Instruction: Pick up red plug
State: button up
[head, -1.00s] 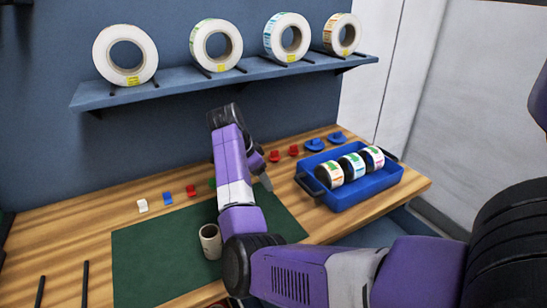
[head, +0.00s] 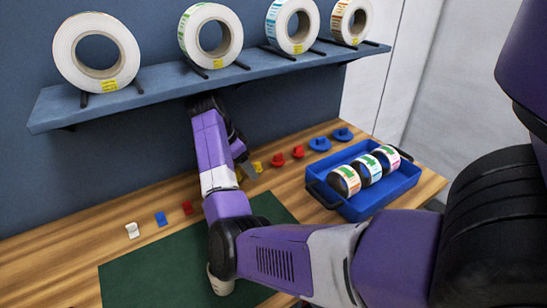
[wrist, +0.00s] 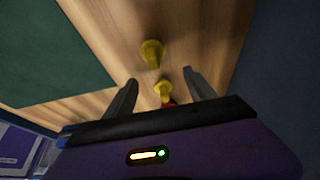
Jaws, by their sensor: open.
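Small red plugs stand in the row along the back of the table: one left of my arm (head: 187,207), and two right of it, a nearer one (head: 278,159) and a farther one (head: 298,151). In the wrist view my gripper (wrist: 160,76) is open, its fingers pointing at the wooden table. A yellow plug (wrist: 163,90) shows between the fingers, with a sliver of a red plug (wrist: 171,101) behind it, mostly hidden by the gripper body. Another yellow plug (wrist: 152,52) lies ahead.
A blue tray (head: 371,207) with three label rolls stands at the right. Blue plugs (head: 319,144) sit behind it. A shelf (head: 150,98) with large label rolls overhangs the back of the table.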

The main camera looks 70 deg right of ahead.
aim_at(278, 154)
jog(key=s+d, duration=0.4)
jog(key=d, duration=0.1)
jog(key=shift+s+p, duration=0.1)
jog(key=shift+p, duration=0.25)
jog(key=s+d, duration=0.3)
jog(key=d, duration=0.1)
jog(key=shift+s+d+f+p, duration=0.1)
jog(key=shift+s+f+p, duration=0.05)
jog(key=shift+s+p, duration=0.2)
jog(key=shift+f, duration=0.4)
jog(key=c, duration=1.3)
jog(key=shift+d+r+p, duration=0.1)
jog(key=shift+r+p, duration=0.25)
jog(key=shift+p, duration=0.25)
jog(key=shift+f, duration=0.1)
